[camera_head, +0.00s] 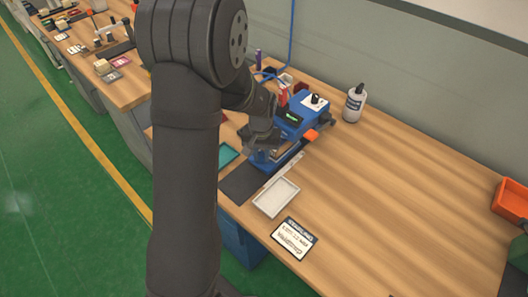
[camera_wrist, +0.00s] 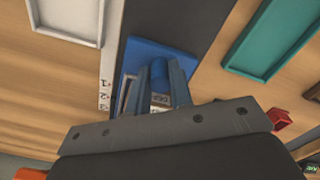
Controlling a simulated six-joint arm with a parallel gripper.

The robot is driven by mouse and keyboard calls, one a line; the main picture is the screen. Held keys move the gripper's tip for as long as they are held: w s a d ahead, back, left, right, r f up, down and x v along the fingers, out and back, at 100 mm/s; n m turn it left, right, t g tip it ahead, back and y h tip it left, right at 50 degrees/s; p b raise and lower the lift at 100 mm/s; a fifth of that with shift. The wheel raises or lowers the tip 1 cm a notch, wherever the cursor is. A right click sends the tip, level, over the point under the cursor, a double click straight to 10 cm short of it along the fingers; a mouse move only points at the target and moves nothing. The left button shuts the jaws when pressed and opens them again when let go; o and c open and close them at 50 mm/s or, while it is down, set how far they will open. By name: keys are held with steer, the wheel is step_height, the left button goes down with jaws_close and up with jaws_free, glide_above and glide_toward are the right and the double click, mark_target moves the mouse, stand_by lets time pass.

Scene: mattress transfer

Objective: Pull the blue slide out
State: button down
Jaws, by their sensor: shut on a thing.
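The blue machine (camera_head: 290,124) stands on the wooden bench, with a small green display and a white top plate with a dark knob. The blue slide (camera_wrist: 150,50) shows in the wrist view as a flat blue plate with an upright rounded blue knob (camera_wrist: 159,70). My gripper (camera_wrist: 157,88) is shut on this knob, one finger on each side. In the head view my gripper (camera_head: 265,154) is low at the machine's front, where my arm hides part of the slide. A printed label shows behind the fingers in the wrist view.
A dark mat (camera_head: 238,184) lies in front of the machine, with a numbered ruler strip (camera_wrist: 106,75) along it. A white tray (camera_head: 277,198), teal tray (camera_head: 229,154) and printed card (camera_head: 294,240) are nearby. A bottle (camera_head: 354,103) stands behind.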

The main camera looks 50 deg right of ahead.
steer(key=a, duration=1.2)
steer(key=shift+a, duration=0.4)
steer(key=c, duration=1.3)
jaws_free()
steer(key=shift+a, duration=0.15)
steer(key=shift+r, duration=0.1)
steer(key=shift+r, duration=0.2)
step_height(320, 180, up, 17)
steer(key=shift+f, duration=0.25)
